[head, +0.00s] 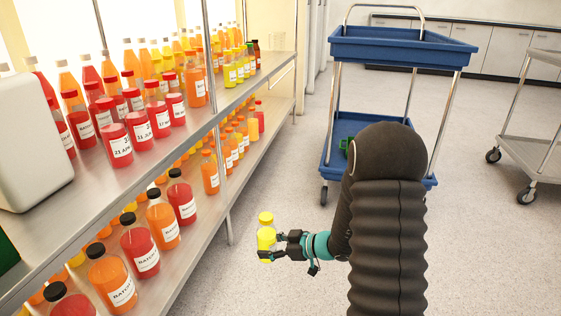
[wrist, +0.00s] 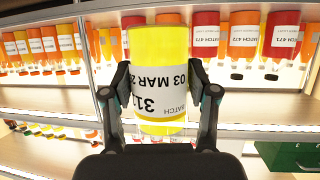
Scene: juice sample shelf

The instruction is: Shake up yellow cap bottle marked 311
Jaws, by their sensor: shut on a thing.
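The yellow cap bottle (head: 266,236) holds yellow juice and is in my gripper (head: 280,248), out in front of the shelf and above the floor. In the head view it looks about upright with its yellow cap on top. In the wrist view the bottle (wrist: 158,75) fills the middle, with a finger on each side. My gripper (wrist: 161,95) is shut on the bottle.
A metal shelf (head: 215,117) along the left carries many red, orange and yellow bottles on two levels. A blue cart (head: 395,50) stands beyond my arm, and a metal trolley (head: 540,150) stands at right. The floor (head: 270,180) between shelf and cart is clear.

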